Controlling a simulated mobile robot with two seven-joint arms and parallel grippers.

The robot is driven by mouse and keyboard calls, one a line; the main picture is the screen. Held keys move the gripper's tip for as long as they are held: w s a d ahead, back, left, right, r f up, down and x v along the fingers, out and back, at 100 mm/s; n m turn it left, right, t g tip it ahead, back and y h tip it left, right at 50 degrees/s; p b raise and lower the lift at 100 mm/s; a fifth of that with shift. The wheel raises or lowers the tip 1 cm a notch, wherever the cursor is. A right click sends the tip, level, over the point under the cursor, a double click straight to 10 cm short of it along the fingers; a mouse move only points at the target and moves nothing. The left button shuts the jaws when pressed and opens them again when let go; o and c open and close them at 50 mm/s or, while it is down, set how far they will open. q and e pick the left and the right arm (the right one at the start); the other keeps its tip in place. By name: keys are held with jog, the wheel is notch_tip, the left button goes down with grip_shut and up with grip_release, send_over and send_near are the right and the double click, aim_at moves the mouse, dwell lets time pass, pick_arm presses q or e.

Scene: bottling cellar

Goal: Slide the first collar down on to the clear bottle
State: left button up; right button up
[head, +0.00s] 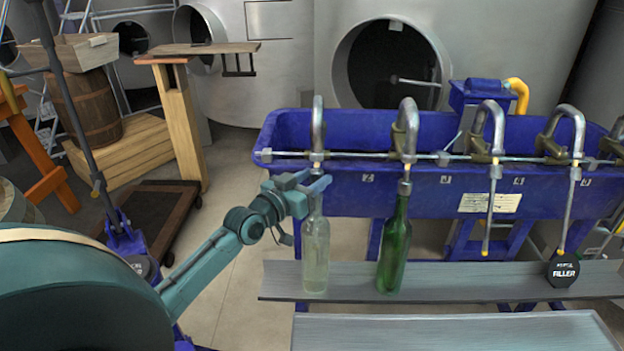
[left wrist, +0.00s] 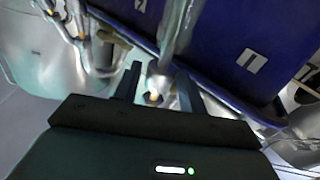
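The clear bottle (head: 315,255) stands upright on the grey shelf (head: 450,284), below the first filling spout (head: 318,125) at the left end of the blue trough. My left gripper (head: 316,187) is at the bottle's top and hides its mouth. In the left wrist view the two fingers (left wrist: 158,88) are apart, on either side of the spout's metal tube. A small metal piece at the tube's lower end, probably the first collar (left wrist: 156,96), shows between them; I cannot tell if they touch it. My right gripper is not in view.
A green bottle (head: 394,250) stands close to the right, its mouth at the second spout's collar (head: 404,187). The blue trough (head: 400,190) and its cross rod are behind. A black round FILLER sign (head: 563,271) is on the shelf further right. The shelf between is clear.

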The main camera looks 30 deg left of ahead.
pick_arm(q)
jog(key=c, duration=0.4)
notch_tip(320, 180, down, 2)
jog(key=shift+s+d+b, duration=0.1)
jog(key=shift+s+b, duration=0.05)
jog(key=shift+b, duration=0.4)
jog(key=shift+f, duration=0.25)
jog(key=shift+r, duration=0.1)
jog(key=o, duration=0.6)
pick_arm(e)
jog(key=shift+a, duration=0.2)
pick_arm(q)
jog(key=shift+o, duration=0.2)
jog(key=s+a, duration=0.1)
jog(key=s, duration=1.2)
jog(key=shift+a+b, duration=0.25)
jog(key=shift+b, duration=0.2)
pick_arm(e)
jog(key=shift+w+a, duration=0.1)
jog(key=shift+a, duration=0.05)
